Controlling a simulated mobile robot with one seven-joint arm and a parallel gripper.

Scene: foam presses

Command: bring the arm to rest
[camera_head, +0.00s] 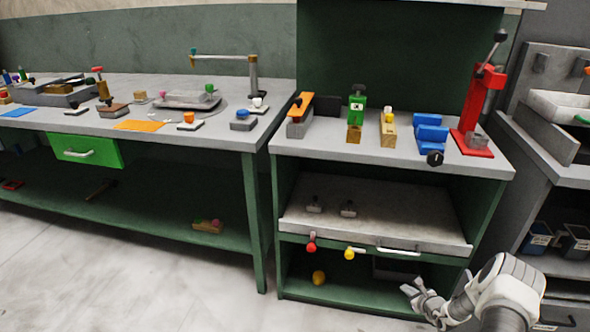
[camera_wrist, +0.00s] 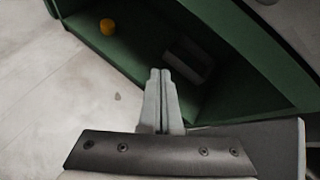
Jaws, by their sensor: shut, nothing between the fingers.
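My gripper (camera_head: 426,303) shows at the bottom right of the head view, low in front of the green cabinet (camera_head: 287,290). Its arm reaches in from the lower right. In the wrist view, my gripper (camera_wrist: 160,74) has its two fingers pressed together with nothing between them. The fingers point toward the cabinet's open lower compartment (camera_wrist: 130,62). From these views I cannot tell how far the fingertips are from the cabinet edge.
A yellow object (camera_head: 319,278) lies in the lower compartment. Above it are a pulled-out grey shelf (camera_head: 400,222) and red and yellow knobs. A red press (camera_head: 480,110) stands on top. A dark cabinet (camera_head: 560,180) stands at right. Open floor (camera_head: 120,270) lies left.

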